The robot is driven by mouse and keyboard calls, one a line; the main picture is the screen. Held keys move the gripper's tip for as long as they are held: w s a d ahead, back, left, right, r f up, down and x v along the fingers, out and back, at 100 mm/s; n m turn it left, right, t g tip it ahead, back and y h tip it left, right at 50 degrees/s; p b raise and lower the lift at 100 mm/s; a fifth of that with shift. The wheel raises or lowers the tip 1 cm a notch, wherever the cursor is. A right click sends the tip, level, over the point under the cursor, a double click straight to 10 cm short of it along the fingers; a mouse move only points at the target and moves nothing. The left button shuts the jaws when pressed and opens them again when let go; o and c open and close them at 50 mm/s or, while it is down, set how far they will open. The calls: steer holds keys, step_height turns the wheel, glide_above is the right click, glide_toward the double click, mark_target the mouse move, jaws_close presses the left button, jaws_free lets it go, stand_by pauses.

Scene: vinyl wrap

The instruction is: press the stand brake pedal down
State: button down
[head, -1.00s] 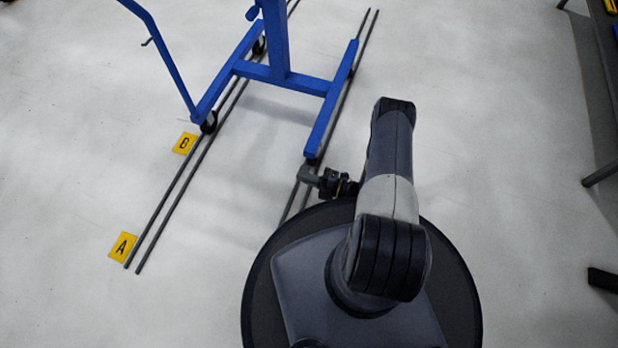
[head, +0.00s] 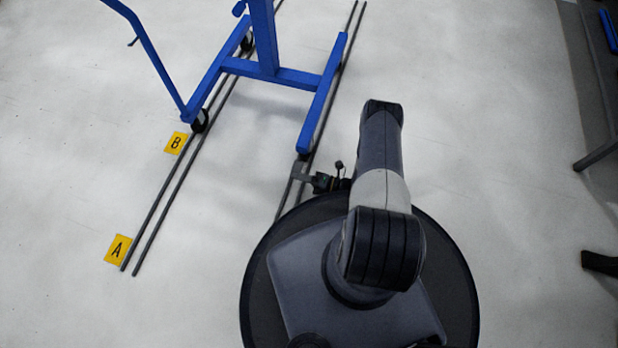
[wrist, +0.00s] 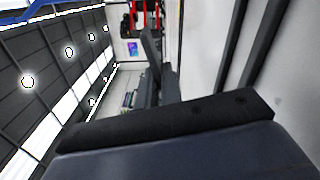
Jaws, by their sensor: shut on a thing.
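The blue stand (head: 282,76) is on wheels at the top of the head view, over dark floor rails. The near end of its right foot (head: 310,138) points toward my base. My gripper (head: 299,171) is low at that end, just in front of it, and is small in the picture. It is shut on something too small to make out. The brake pedal cannot be told apart from the foot end and the gripper. In the wrist view a large dark part fills the bottom, and neither fingertips nor pedal can be made out.
Yellow floor markers A (head: 118,249) and B (head: 176,143) lie by the left rail pair (head: 159,217). A caster (head: 199,121) carries the stand's left foot. Dark furniture legs (head: 597,154) stand at the right edge. The floor between them and my arm is clear.

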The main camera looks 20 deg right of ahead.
stand_by(0.4)
steer(key=c, duration=1.6)
jaws_free()
steer(key=v, duration=1.4)
steer(key=shift+s+d+p, duration=0.1)
steer(key=shift+d+p, duration=0.05)
steer(key=shift+p, duration=0.2)
steer(key=x, duration=1.4)
steer(key=shift+b, duration=0.35)
